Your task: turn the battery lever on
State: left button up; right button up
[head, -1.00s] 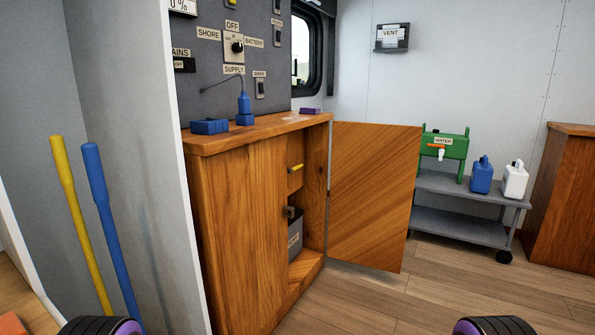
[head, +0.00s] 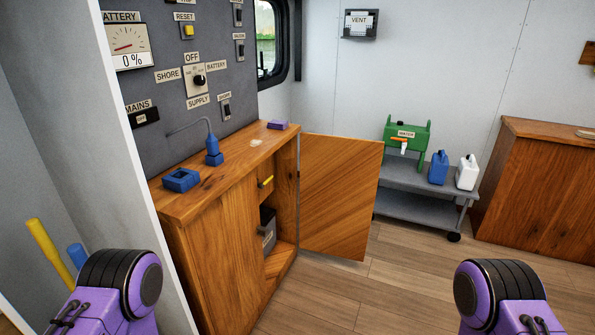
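A small yellow-handled lever (head: 266,182) shows inside the open wooden cabinet (head: 213,230), on the inner back wall above a grey box (head: 268,229). The lever looks close to level, tilted slightly. The cabinet's right door (head: 340,195) stands wide open. A battery gauge (head: 129,45) on the grey panel reads 0%. Purple and black parts of my two arms show at the bottom left and bottom right. Both are well apart from the cabinet opening. No gripper fingers are in view.
The grey panel (head: 165,90) also holds a supply knob (head: 199,80) and a mains switch (head: 142,117). A blue tray (head: 181,180) and blue plug (head: 213,152) are on the counter. A trolley (head: 415,211) stands behind the door. The floor in front is clear.

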aim_at(262, 185)
jog(key=z, duration=0.9)
jog(key=i, duration=1.65)
jog(key=u, duration=0.6)
jog(key=i, duration=0.45)
jog(key=u, duration=0.35)
